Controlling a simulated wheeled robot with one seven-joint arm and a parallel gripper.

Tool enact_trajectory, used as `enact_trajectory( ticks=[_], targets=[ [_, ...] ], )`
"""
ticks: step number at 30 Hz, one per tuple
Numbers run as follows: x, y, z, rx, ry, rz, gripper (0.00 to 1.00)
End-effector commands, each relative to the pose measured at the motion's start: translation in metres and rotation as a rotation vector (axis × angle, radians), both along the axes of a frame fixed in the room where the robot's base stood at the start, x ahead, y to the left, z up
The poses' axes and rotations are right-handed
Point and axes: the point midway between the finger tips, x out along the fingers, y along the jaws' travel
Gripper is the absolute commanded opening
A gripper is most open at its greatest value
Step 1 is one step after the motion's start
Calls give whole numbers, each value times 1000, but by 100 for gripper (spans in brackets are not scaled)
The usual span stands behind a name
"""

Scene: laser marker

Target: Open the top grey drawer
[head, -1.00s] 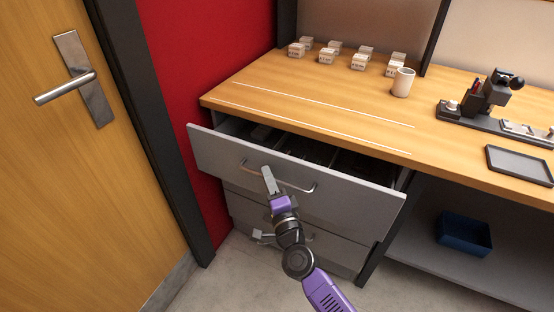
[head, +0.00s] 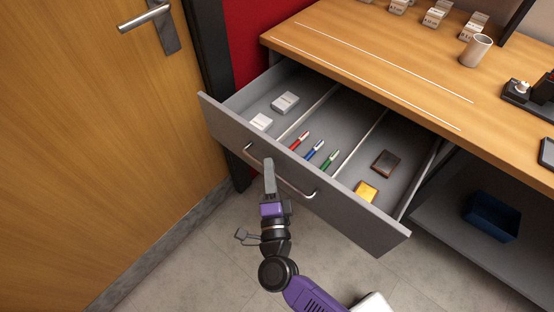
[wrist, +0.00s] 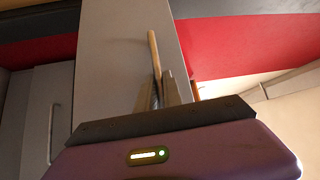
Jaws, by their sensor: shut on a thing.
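The top grey drawer (head: 232,135) stands far out from under the wooden worktop in the head view, and its inside shows. Its metal bar handle (head: 309,193) runs across the front. My gripper (head: 269,165) is at the handle's left half, shut on the handle. In the wrist view my gripper's fingers (wrist: 165,90) close around the handle (wrist: 153,50) against the grey drawer front (wrist: 105,60). The part of the handle between the fingers is hidden.
The drawer's compartments hold white boxes (head: 285,103), several pens (head: 315,150), a yellow item (head: 366,192) and a dark brown item (head: 385,163). The worktop (head: 375,60) bears a white cup (head: 475,50). A blue bin (head: 492,216) sits on the lower shelf. A wooden door (head: 90,120) stands left.

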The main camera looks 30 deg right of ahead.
Motion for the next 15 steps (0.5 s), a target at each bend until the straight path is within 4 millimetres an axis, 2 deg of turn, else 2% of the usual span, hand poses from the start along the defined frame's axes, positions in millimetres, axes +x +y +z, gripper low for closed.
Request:
enact_trajectory(
  ticks=[12, 13, 15],
  targets=[
    [-1, 3, -1, 0, 2, 1, 0],
    [-1, 3, -1, 1, 2, 1, 13],
    [-1, 3, -1, 1, 2, 1, 26]
  ],
)
